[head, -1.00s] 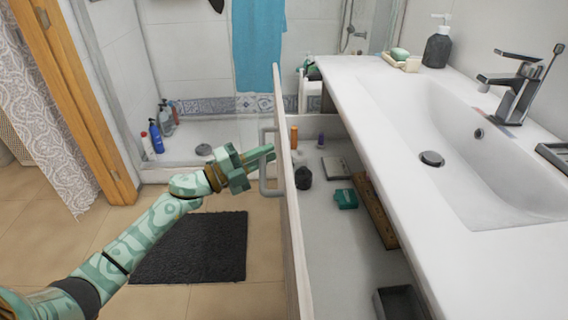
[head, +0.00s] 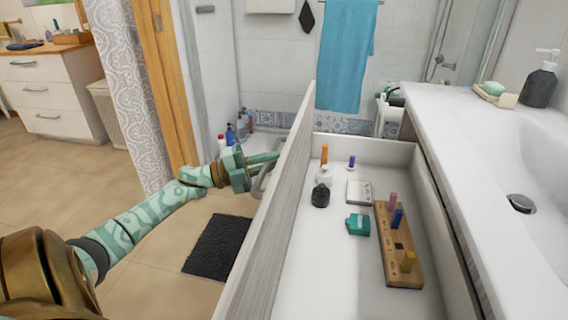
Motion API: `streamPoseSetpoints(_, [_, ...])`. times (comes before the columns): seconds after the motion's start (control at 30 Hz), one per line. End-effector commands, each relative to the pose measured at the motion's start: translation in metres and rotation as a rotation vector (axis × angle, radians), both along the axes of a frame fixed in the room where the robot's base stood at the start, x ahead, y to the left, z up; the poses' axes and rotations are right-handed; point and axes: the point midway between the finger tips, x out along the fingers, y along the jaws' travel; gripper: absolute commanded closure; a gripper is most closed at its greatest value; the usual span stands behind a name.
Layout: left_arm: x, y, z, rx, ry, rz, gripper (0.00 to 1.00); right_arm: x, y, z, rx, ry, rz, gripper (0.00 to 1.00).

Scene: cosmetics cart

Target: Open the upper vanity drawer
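The upper vanity drawer (head: 345,285) stands pulled well out from under the white counter, and its inside is open to view. Its tall front panel (head: 277,205) is seen nearly edge-on. The grey handle (head: 259,184) is on the panel's outer side. My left gripper (head: 263,158) comes in from the left and is at the handle, its green fingers close together on the bar. The fingertips are partly hidden by the handle and panel. My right gripper is not in view.
The drawer holds a wooden block with coloured pegs (head: 393,262), a teal item (head: 358,225), a dark bottle (head: 320,195) and other small items. The counter (head: 445,130) with its basin is at right. A black mat (head: 217,246) lies on otherwise clear floor at left.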

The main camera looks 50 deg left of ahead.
Motion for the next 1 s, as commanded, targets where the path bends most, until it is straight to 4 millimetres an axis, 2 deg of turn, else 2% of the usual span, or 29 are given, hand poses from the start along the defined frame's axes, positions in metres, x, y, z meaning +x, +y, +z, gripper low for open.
streamPoseSetpoints(0.23, [-0.0066, 0.0091, -0.0027, 0.001, 0.005, -0.001, 1.0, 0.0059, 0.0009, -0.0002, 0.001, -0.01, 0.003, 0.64])
streamPoseSetpoints(0.63, [-0.0073, 0.0101, -0.0027, 0.001, 0.005, -0.001, 1.0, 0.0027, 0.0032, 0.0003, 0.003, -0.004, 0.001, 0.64])
streamPoseSetpoints(0.67, [-0.0073, 0.0101, -0.0027, 0.001, 0.005, -0.001, 0.8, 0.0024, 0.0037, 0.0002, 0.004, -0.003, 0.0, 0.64])
streamPoseSetpoints(0.7, [-0.0072, 0.01, -0.0027, 0.001, 0.005, -0.001, 0.69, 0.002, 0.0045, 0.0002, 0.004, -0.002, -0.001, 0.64])
streamPoseSetpoints(0.73, [-0.0072, 0.0101, -0.0025, 0.001, 0.004, -0.001, 0.64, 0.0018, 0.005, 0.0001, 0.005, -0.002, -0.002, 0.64])
streamPoseSetpoints(1.0, [-0.0075, 0.0107, -0.0012, 0.0, 0.002, 0.0, 0.64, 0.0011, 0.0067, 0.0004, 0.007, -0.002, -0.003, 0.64])
